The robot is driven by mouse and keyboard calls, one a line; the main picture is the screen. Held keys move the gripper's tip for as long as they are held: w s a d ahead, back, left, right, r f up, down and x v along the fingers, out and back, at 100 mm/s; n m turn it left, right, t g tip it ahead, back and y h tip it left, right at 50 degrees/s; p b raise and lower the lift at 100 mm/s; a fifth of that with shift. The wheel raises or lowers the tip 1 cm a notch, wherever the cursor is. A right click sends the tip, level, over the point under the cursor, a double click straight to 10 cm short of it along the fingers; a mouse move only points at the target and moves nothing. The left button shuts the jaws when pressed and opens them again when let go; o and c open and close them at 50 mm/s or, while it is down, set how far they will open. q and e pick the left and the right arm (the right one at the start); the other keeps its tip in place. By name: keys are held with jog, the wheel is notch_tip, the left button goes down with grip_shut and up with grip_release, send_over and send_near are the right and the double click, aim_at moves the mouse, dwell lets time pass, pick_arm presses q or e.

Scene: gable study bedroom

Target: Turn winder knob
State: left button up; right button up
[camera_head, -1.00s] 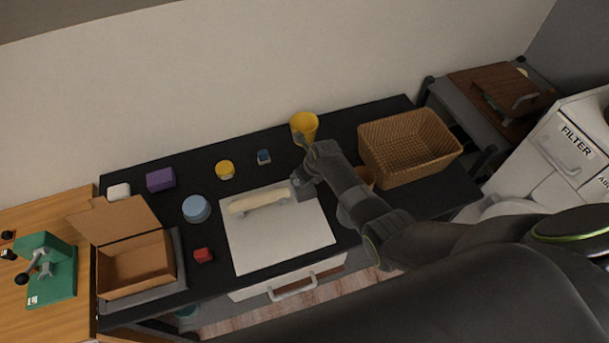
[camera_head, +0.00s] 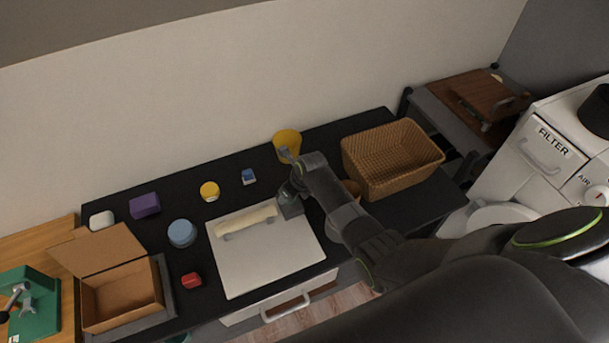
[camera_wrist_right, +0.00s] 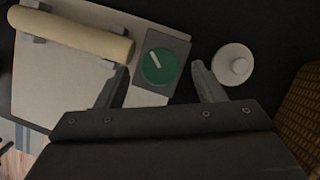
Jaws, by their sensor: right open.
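The winder knob (camera_wrist_right: 163,72) is a round green dial with a white pointer mark, on a grey block (camera_wrist_right: 181,45) beside the end of a cream roll (camera_wrist_right: 75,35). In the right wrist view the pointer slants to the upper left. My right gripper (camera_wrist_right: 159,67) is open, with one finger on each side of the block and the knob between them in the picture; I cannot tell whether they touch. In the head view my right gripper (camera_head: 288,172) is over the grey block (camera_head: 291,206), and the knob is hidden. My left gripper is out of view.
A white board (camera_head: 265,258) holds the roll. A white round disc (camera_wrist_right: 225,72) lies right of the fingers. A yellow cup (camera_head: 283,142) stands behind, a wicker basket (camera_head: 385,180) to the right. A cardboard box (camera_head: 120,300) and small items are left.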

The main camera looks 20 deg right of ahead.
jog(key=v, duration=1.5)
jog(key=shift+r+b, duration=0.25)
jog(key=shift+b, duration=0.2)
